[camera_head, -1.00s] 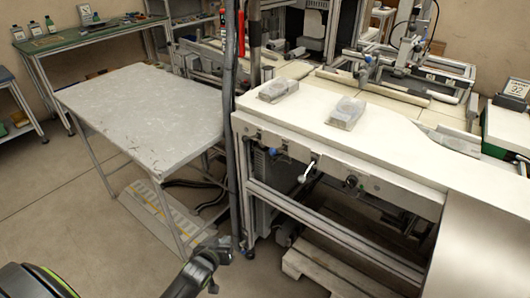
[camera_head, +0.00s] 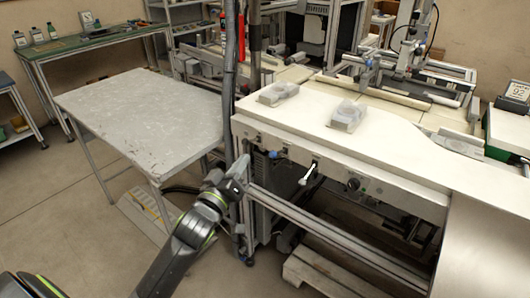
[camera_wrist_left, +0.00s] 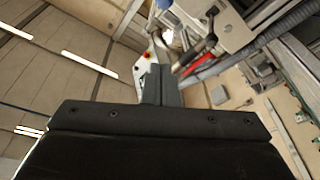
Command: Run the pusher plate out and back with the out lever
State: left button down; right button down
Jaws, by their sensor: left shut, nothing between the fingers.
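A lever with a white handle (camera_head: 307,173) sticks out from the front panel of the white-topped machine table (camera_head: 400,150); I take it for the out lever, though no label is readable. My left gripper (camera_head: 240,165) is shut and empty, at the table's left front corner. It is left of the lever and apart from it. The left gripper also shows in the left wrist view (camera_wrist_left: 159,82), pointing up past the machine's underside. I cannot tell which part is the pusher plate. My right gripper is in neither view.
Two wrapped packs (camera_head: 278,94) (camera_head: 347,115) lie on the white top. A blue knob (camera_head: 275,154) and a dark knob (camera_head: 353,184) sit on the front panel.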

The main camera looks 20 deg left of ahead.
pick_arm(q)
jog(key=shift+w, duration=0.15)
jog(key=r+p, duration=0.1)
jog(key=r, duration=0.1)
send_over(278, 153)
jog(key=s+a, duration=0.3)
jog(key=a, duration=0.1)
jog(key=shift+s+d+f, duration=0.15)
jog(key=shift+d+f, duration=0.15)
jog(key=shift+f, duration=0.3)
jog(key=shift+s+d+f, duration=0.1)
jog(key=shift+d+f, duration=0.2)
jog(key=shift+f, duration=0.35)
jog(key=shift+s+d+f, duration=0.15)
jog(key=shift+d+f, duration=0.15)
jog(key=shift+f, duration=0.3)
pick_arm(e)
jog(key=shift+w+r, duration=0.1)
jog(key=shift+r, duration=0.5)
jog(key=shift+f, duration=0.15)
pick_arm(q)
jog(key=shift+s+f+t+b, duration=0.1)
jog(key=shift+f+t+b, duration=0.15)
jog(key=shift+b, duration=0.95)
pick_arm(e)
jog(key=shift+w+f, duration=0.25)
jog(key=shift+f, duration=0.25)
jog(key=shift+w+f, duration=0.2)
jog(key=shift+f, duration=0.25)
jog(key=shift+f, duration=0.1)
